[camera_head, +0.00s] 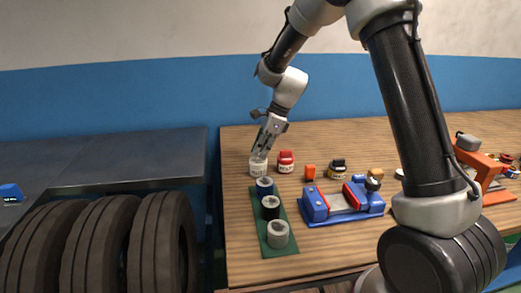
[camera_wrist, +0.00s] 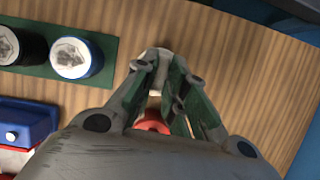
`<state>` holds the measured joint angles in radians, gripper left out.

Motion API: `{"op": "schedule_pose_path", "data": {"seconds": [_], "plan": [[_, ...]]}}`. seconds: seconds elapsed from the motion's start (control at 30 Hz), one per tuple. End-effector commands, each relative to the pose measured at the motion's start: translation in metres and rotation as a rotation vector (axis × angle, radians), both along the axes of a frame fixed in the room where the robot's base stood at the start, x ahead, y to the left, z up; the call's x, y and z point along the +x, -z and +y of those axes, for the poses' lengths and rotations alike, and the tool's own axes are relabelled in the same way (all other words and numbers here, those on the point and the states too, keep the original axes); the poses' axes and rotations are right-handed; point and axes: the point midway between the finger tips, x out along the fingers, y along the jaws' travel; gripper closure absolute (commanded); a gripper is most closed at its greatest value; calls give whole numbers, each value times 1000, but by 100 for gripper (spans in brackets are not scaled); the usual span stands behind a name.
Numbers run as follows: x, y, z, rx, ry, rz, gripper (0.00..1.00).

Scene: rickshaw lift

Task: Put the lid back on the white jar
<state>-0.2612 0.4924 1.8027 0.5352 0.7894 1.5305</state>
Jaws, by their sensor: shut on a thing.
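The white jar (camera_head: 258,169) stands upright at the back left of the wooden bench, with a label on its front. My gripper (camera_head: 262,151) points down right over its top. In the wrist view my gripper (camera_wrist: 157,67) is shut on a small pale thing, apparently the white lid (camera_wrist: 153,55), mostly hidden by the fingers. I cannot tell whether the lid touches the jar's rim or is just above it.
A red-capped jar (camera_head: 286,161) stands close to the right. An orange block (camera_head: 310,172) and dark-capped jar (camera_head: 337,169) are further right. A green mat (camera_head: 259,224) with three cylinders lies in front, beside a blue vise (camera_head: 343,203). Tires stand left of the bench.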

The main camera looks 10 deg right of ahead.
Motion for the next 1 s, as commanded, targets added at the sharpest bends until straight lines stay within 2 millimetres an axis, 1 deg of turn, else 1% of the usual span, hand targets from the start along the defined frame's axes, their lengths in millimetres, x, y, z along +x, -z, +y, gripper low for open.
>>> {"op": "schedule_pose_path", "data": {"seconds": [0.47,0.5,0.6,0.83,0.93,0.97,1.0], "plan": [[0,0,0,0,0,0,100],[0,0,0,0,0,0,79],[0,0,0,0,0,0,61],[0,0,0,0,0,0,61],[0,0,0,0,0,0,44],[0,0,0,0,0,0,40],[0,0,0,0,0,0,40]]}}
